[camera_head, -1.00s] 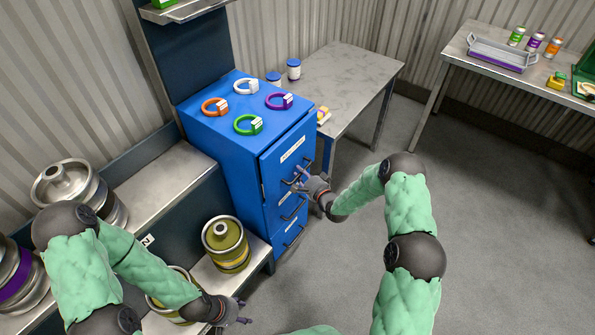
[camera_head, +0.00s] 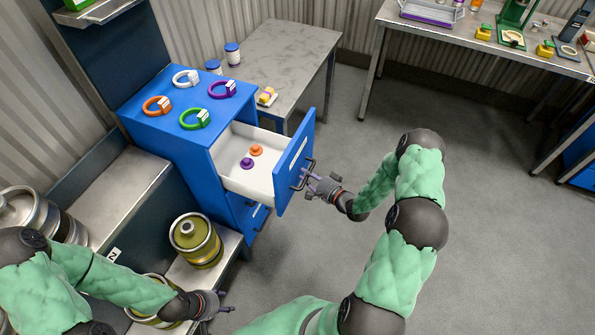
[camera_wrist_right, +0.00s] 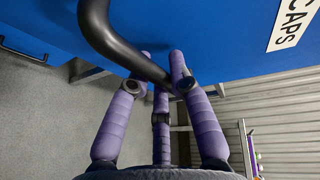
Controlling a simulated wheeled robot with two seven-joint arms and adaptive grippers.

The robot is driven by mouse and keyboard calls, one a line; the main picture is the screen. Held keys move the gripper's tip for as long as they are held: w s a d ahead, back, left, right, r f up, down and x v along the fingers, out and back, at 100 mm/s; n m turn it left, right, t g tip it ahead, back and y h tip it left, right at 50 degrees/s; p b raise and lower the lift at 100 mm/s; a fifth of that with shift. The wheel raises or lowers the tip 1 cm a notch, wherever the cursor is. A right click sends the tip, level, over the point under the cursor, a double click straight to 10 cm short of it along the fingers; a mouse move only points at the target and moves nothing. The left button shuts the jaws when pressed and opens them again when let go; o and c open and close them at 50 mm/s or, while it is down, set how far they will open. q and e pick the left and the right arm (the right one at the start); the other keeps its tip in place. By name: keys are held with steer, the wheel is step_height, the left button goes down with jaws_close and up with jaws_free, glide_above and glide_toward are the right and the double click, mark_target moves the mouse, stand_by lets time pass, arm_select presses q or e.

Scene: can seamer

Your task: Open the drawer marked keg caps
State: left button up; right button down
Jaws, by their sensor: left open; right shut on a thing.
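The top drawer (camera_head: 293,165) of the blue cabinet (camera_head: 172,150) is pulled well out. Its white inside holds an orange cap (camera_head: 256,150) and a purple cap (camera_head: 247,163). My right gripper (camera_head: 312,178) is shut on the drawer's dark handle (camera_head: 303,174). In the right wrist view the purple fingers (camera_wrist_right: 155,85) close around the black handle bar (camera_wrist_right: 120,45); a white label (camera_wrist_right: 290,22) on the blue front ends in "CAPS", the rest cut off. My left gripper (camera_head: 222,301) is open and empty, low beside the olive keg.
Orange, white, purple and green rings (camera_head: 194,119) lie on the cabinet top. An olive keg (camera_head: 196,240) stands on the low bench left of the drawer. A grey table (camera_head: 285,55) stands behind. The floor to the right is clear.

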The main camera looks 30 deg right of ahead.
steer(key=shift+s+d, duration=0.3)
steer(key=shift+s, duration=0.05)
steer(key=c, duration=1.1)
jaws_free()
steer(key=v, duration=1.2)
steer(key=shift+f, duration=0.15)
